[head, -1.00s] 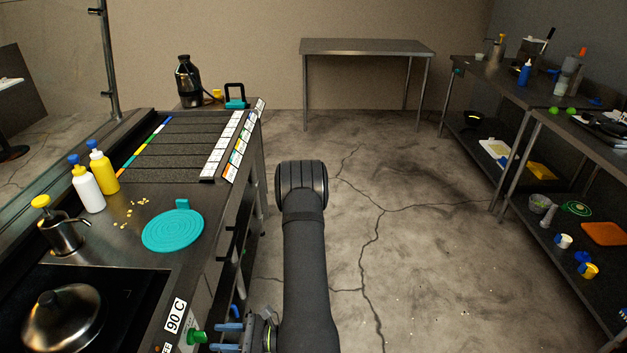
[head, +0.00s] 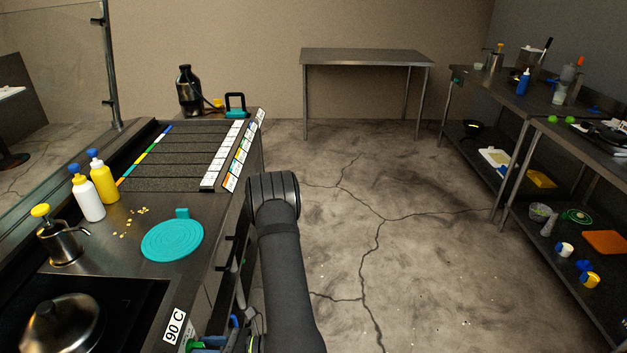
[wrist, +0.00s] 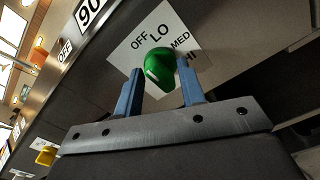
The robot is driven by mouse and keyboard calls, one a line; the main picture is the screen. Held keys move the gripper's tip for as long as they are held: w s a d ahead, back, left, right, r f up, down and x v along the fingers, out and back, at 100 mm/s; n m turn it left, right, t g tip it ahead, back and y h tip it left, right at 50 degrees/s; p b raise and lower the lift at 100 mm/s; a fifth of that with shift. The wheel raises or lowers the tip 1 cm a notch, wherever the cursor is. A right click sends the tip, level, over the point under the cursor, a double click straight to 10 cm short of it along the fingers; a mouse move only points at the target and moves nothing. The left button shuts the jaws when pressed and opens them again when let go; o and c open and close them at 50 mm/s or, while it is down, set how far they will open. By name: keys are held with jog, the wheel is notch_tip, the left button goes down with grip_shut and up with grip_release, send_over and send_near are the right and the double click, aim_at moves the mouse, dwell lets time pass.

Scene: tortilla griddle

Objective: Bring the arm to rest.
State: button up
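My arm runs up from the bottom middle of the head view and bends down beside the counter front. My gripper (wrist: 160,85) shows in the wrist view with two blue fingers standing apart. A green knob (wrist: 158,66) on the front panel lies at and between the fingertips; I cannot tell whether either finger touches it. The dial plate (wrist: 135,55) behind it reads OFF, LO, MED, HI. In the head view the gripper is at the bottom edge by the 90 C label (head: 174,327), largely hidden by the arm and the frame edge.
The griddle counter holds a domed lid (head: 60,325), a teal press (head: 172,240), a metal pot (head: 62,240) and white (head: 87,197) and yellow (head: 104,178) bottles. Open floor lies right of my arm, up to the shelves (head: 520,130) and a bare back table (head: 365,56).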

jog(key=shift+m, duration=0.4)
